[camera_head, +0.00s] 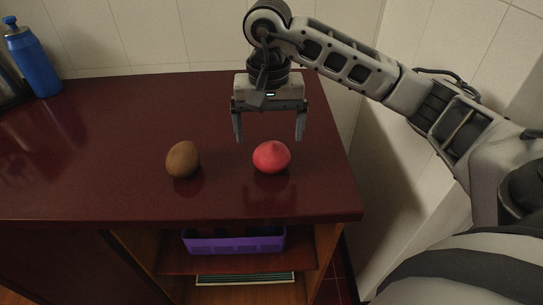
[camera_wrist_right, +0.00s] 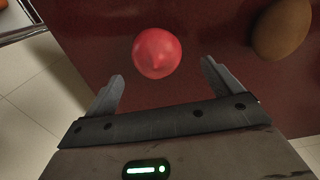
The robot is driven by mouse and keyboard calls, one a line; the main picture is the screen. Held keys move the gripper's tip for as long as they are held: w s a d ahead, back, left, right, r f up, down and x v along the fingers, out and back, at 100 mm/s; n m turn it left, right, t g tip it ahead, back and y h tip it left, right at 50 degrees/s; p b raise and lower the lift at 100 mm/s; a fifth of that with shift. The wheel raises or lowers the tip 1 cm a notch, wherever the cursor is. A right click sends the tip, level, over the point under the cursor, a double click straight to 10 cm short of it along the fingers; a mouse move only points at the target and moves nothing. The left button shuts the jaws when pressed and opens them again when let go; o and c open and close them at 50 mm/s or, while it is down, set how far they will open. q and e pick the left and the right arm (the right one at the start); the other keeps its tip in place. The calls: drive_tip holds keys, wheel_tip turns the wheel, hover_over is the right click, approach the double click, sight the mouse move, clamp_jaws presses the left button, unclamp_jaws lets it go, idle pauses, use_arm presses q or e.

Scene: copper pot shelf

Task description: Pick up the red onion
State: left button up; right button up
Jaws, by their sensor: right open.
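The red onion (camera_head: 271,157) is a pinkish-red bulb with a small pointed top, sitting on the dark red counter (camera_head: 100,160) near its right end. In the right wrist view the onion (camera_wrist_right: 157,53) lies just beyond the fingertips, roughly between their lines. My right gripper (camera_head: 270,138) is open and empty, pointing down above and slightly behind the onion, one finger to each side. In the wrist view its fingers (camera_wrist_right: 161,72) are spread and do not touch the onion. My left gripper is not in view.
A brown kiwi-like fruit (camera_head: 183,160) sits left of the onion; it also shows in the wrist view (camera_wrist_right: 282,28). A blue bottle (camera_head: 33,58) stands at the back left. A purple basket (camera_head: 234,243) is on the shelf below. Tiled walls border the counter's back and right.

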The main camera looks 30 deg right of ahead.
sight(272, 143)
drive_tip(key=f, duration=0.3)
drive_tip(key=s+f+p, duration=0.1)
drive_tip(key=f, duration=0.1)
drive_tip(key=shift+f, duration=0.3)
drive_tip(key=shift+w+f, duration=0.1)
drive_tip(key=shift+f, duration=0.4)
drive_tip(key=c, duration=1.2)
